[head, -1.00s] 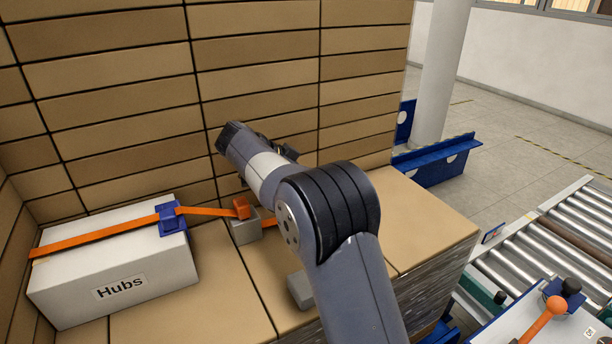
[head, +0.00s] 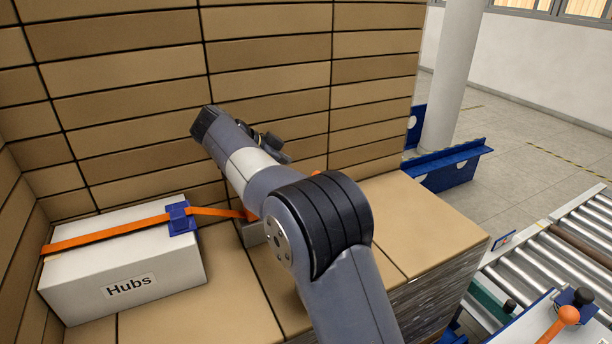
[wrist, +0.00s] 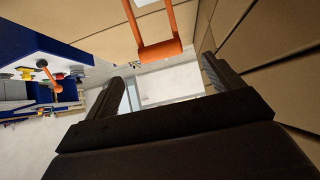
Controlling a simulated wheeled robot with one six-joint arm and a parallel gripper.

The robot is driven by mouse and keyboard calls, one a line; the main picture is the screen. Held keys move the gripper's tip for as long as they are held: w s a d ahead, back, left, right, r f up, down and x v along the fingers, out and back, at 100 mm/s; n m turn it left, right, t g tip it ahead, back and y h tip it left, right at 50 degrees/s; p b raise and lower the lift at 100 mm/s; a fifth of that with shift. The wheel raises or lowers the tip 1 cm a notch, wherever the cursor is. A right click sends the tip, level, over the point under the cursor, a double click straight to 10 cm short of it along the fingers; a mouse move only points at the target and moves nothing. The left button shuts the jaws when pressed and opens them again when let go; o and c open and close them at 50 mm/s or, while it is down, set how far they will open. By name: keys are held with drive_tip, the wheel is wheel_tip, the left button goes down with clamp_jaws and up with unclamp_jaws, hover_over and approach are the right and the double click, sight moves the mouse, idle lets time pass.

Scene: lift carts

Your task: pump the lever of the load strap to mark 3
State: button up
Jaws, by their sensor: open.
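A white box labelled "Hubs" (head: 128,285) lies on the cartons at left in the head view. The handle appears in the gap between the fingertips, not gripped. No marks are readable.
A wall of stacked cartons (head: 270,65) stands close behind my arm. At right are a roller conveyor (head: 570,240), a blue floor guard (head: 448,165) and another orange-knobbed lever (head: 568,316). Bare carton top (head: 430,220) lies right of my arm.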

drive_tip(key=shift+v, duration=1.55)
drive_tip(key=shift+c, duration=0.5)
